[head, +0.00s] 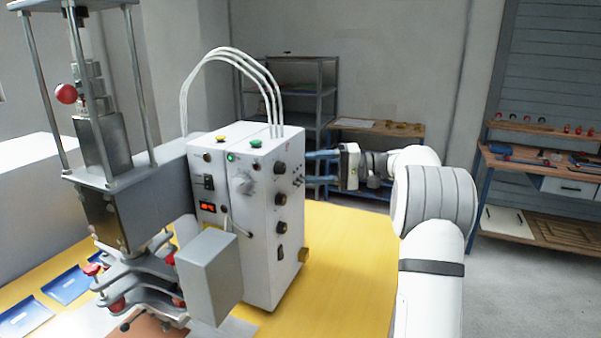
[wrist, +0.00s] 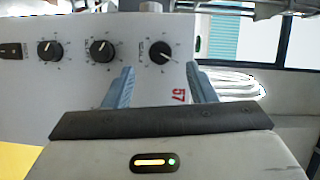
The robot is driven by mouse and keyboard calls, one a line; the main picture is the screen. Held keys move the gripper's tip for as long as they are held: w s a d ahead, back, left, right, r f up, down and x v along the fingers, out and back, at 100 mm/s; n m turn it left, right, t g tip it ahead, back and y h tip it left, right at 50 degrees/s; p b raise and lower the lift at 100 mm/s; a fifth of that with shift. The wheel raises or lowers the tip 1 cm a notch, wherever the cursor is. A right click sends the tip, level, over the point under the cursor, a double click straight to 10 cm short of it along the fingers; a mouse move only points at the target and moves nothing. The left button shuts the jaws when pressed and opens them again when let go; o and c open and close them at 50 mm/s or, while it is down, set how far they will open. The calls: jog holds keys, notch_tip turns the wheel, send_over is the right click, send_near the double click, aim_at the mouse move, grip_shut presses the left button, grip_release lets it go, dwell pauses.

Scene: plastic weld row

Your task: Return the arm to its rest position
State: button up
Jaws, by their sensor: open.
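My white arm rises at the right of the head view and bends left toward the machine. My gripper (head: 318,167) is beside the right side of the white control box (head: 272,200), its blue fingers pointing left at the box. In the wrist view my gripper (wrist: 160,82) shows two blue fingers spread apart with nothing between them. Behind them is the box's panel (wrist: 60,95) with black knobs and a red number 57. I cannot tell whether the fingertips touch the box.
The welding press (head: 115,190) stands at left on a yellow table (head: 350,260). White hoses (head: 235,55) arch above the box. A grey shelf (head: 305,100) and a workbench (head: 530,165) stand behind. The table's right part is clear.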

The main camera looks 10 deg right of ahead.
jog(key=shift+s+d, duration=0.2)
jog(key=shift+d, duration=0.5)
jog(key=s+a+f+m+g+h, duration=0.1)
jog(key=s+a+f+g+h, duration=0.35)
jog(key=s+a, duration=0.8)
jog(key=s+d+f+n+t+h, duration=0.1)
jog(key=s+f+h, duration=0.4)
jog(key=s, duration=0.7)
jog(key=s+d+f+n+t+h, duration=0.1)
jog(key=s+d+f+t+h, duration=0.1)
jog(key=s+f+h, duration=0.4)
jog(key=s+d+h, duration=0.1)
jog(key=s, duration=0.4)
jog(key=shift+s+d+f, duration=0.15)
jog(key=shift+s+d, duration=0.25)
